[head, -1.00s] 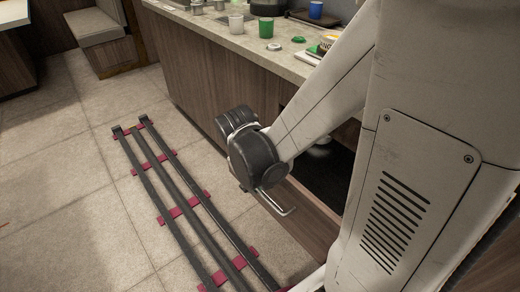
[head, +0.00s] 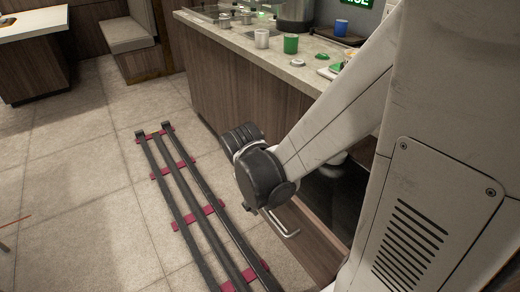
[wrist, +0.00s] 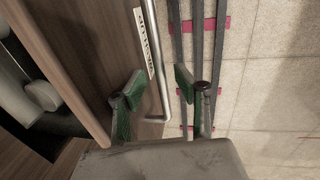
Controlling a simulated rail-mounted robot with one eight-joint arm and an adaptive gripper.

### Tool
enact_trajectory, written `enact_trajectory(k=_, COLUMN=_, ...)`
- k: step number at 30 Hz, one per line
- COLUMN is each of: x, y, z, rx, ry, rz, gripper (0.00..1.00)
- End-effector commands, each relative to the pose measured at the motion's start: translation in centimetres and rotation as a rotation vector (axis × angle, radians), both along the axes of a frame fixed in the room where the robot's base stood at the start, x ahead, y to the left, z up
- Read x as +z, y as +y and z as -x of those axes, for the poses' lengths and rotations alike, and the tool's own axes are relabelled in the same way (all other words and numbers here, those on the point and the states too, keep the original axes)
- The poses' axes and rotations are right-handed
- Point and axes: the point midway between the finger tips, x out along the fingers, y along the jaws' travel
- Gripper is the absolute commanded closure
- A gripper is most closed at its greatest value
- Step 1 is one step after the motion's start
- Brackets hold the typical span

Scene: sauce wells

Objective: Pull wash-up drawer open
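The wash-up drawer stands pulled out, its wooden front (head: 322,250) off the counter face and its dark inside (head: 336,200) showing. In the wrist view its front (wrist: 85,50) runs down the left and bears a white label (wrist: 145,40), only partly legible. The drawer's metal bar handle (wrist: 151,62) runs along the front; its bent end also shows in the head view (head: 283,226). My gripper (wrist: 158,80) is open, with one green-padded finger on each side of the handle in the picture. I cannot tell if either finger touches it. In the head view my arm hides the fingers.
Dark floor rails (head: 180,185) with red cross-pieces run beside the counter. A white rounded object (wrist: 38,95) shows in or by the drawer's opening. Cups, including a green one (head: 291,44), stand on the counter top (head: 262,50). Open tiled floor (head: 75,190) lies left.

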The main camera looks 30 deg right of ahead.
Motion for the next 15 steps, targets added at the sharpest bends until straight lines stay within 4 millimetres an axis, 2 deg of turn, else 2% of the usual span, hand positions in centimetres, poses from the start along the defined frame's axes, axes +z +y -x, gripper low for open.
enact_trajectory(k=8, x=0.4, y=0.1, z=0.2, rx=0.001, ry=0.000, rz=0.000, gripper=0.70)
enact_trajectory(k=15, x=2.8, y=0.5, z=0.2, rx=0.001, ry=0.000, rz=0.000, gripper=0.70)
